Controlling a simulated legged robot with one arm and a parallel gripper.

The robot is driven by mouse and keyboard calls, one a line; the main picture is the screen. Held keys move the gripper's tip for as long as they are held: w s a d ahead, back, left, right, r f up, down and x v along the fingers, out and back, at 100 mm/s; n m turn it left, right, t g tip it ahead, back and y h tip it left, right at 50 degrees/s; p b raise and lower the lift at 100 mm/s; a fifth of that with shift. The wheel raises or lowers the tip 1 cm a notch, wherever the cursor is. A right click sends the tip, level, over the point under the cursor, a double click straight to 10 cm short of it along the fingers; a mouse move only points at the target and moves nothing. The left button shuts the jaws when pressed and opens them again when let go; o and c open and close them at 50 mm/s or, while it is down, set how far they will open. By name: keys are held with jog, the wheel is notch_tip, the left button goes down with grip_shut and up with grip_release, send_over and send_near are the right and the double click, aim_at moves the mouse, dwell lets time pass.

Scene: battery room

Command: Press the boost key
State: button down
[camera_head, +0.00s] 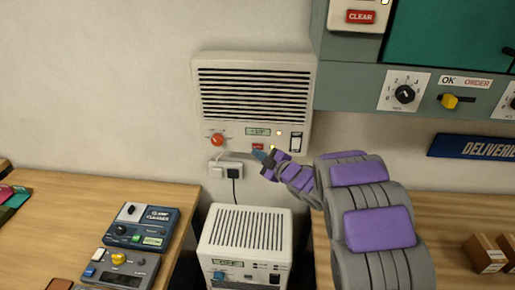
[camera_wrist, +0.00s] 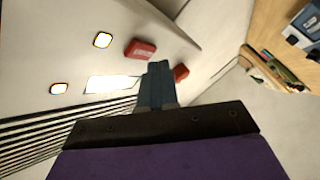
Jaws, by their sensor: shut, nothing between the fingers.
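A white wall unit (camera_head: 254,85) with a slatted vent carries a small red key (camera_head: 258,147) under its green display (camera_head: 258,131). The key's lettering is too small to read. My gripper (camera_head: 261,155) is shut and empty, its blue-grey tips just below and right of that key in the head view. In the wrist view the shut fingers (camera_wrist: 157,70) lie close to a red key (camera_wrist: 140,49), which shows clear of them. A second red shape (camera_wrist: 181,72) is partly hidden behind the fingers. I cannot tell whether the tips touch the panel.
The left table (camera_head: 70,215) holds control boxes. A grey-green cabinet (camera_head: 355,90) hangs at right.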

jog(key=shift+s, duration=0.2)
jog(key=s+b, duration=0.1)
jog(key=s, duration=0.3)
jog(key=shift+s+a+b, duration=0.1)
jog(key=shift+s+b, duration=0.25)
jog(key=shift+b, duration=0.05)
dwell(0.3)
